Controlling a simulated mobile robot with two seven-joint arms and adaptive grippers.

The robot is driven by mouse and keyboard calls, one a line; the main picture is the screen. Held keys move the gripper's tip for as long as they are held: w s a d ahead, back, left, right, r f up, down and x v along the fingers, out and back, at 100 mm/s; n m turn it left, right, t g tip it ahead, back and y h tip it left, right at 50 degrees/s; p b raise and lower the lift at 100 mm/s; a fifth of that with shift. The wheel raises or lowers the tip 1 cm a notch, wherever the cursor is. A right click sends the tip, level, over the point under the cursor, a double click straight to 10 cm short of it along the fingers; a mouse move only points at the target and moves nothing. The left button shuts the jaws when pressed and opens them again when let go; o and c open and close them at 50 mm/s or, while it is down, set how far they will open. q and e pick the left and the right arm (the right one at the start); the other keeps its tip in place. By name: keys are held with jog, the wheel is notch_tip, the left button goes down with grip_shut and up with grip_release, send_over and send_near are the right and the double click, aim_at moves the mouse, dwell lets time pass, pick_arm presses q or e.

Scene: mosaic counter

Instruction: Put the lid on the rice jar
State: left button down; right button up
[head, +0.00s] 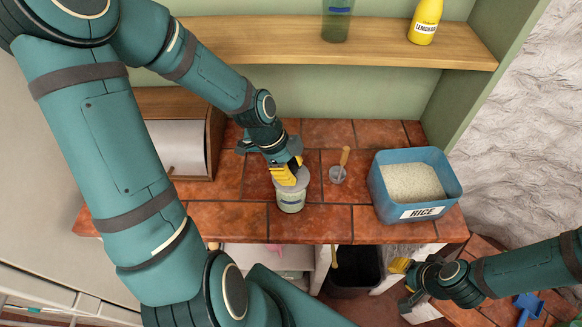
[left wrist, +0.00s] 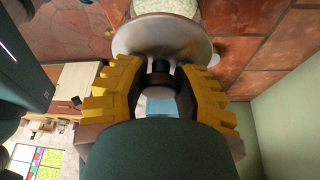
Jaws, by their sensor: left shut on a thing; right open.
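The rice jar (head: 291,201), a small clear jar with pale contents, stands on the tiled counter in the head view. The pale round lid (head: 302,178) is at its mouth, partly hidden by my left gripper (head: 285,173). In the left wrist view, my left gripper (left wrist: 160,84) has its yellow fingers shut on the lid's dark knob. The grey lid (left wrist: 165,38) overlaps the jar (left wrist: 188,8) there. I cannot tell whether it is seated or slightly above. My right gripper (head: 401,282) is open and empty, low at the right, away from the jar.
A blue bin (head: 459,192) labelled RICE stands to the jar's right. A small scoop or cup with a wooden handle (head: 344,157) is between them. A wooden box (head: 213,150) is at the left. A shelf (head: 290,38) with bottles is above. The counter's front edge is close to the jar.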

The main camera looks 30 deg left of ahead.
pick_arm(q)
jog(key=shift+f, duration=0.65)
dwell(0.6)
jog(key=shift+f+b, duration=0.3)
jog(key=shift+f, duration=0.2)
dwell(1.0)
jog(key=shift+c, duration=0.3)
grip_release()
jog(key=shift+r, duration=0.1)
